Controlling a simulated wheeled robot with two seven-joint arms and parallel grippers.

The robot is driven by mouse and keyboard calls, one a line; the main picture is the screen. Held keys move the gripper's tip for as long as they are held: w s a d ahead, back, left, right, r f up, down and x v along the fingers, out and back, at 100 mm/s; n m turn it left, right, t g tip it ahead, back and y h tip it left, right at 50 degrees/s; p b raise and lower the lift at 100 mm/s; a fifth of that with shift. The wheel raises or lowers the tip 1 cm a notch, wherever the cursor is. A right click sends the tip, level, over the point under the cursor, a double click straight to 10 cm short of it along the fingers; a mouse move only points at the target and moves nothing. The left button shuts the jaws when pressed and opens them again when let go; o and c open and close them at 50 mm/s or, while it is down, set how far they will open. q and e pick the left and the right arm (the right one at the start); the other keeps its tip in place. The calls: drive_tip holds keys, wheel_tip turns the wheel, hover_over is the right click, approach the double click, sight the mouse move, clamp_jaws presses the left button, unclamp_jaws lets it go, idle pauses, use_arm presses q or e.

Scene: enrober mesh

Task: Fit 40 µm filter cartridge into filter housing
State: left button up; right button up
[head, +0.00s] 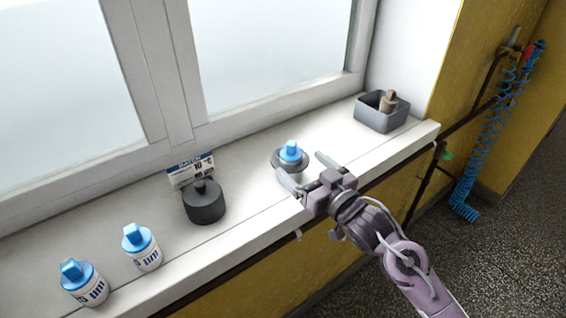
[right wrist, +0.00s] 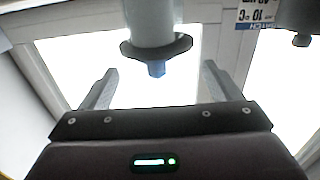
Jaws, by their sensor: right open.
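The filter housing (head: 276,160) is a pale upright cylinder with a dark collar on the sill. A blue cartridge handle (head: 291,150) stands up from its middle; the cartridge body below is hidden. In the right wrist view the housing (right wrist: 152,25) and the blue handle (right wrist: 157,70) appear upside down. My right gripper (head: 299,164) is open and empty, its fingers apart on either side near the collar. Two white cartridges with blue caps, a left one (head: 93,291) and a right one (head: 145,255), stand upright at the left; their labels end in "µm", the numbers unclear. My left gripper is out of view.
A grey bin (head: 373,119) holding a brownish cartridge (head: 389,101) stands at the right. The window is close behind; the sill's front edge drops away.

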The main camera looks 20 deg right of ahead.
sight(293, 155)
drive_tip(key=shift+w+r, duration=0.15)
drive_tip(key=shift+w, duration=0.35)
drive_tip(key=shift+w+a, duration=0.1)
drive_tip(key=shift+w, duration=0.25)
drive_tip(key=p+x, duration=0.1)
drive_tip(key=x, duration=0.3)
drive_tip(key=shift+w, duration=0.3)
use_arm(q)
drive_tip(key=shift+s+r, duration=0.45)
use_arm(e)
drive_tip(key=c, duration=1.1)
use_arm(q)
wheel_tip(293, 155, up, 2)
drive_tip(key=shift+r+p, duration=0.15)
drive_tip(key=shift+p, duration=0.95)
use_arm(e)
wheel_tip(293, 155, up, 20)
drive_tip(key=shift+f, duration=0.1)
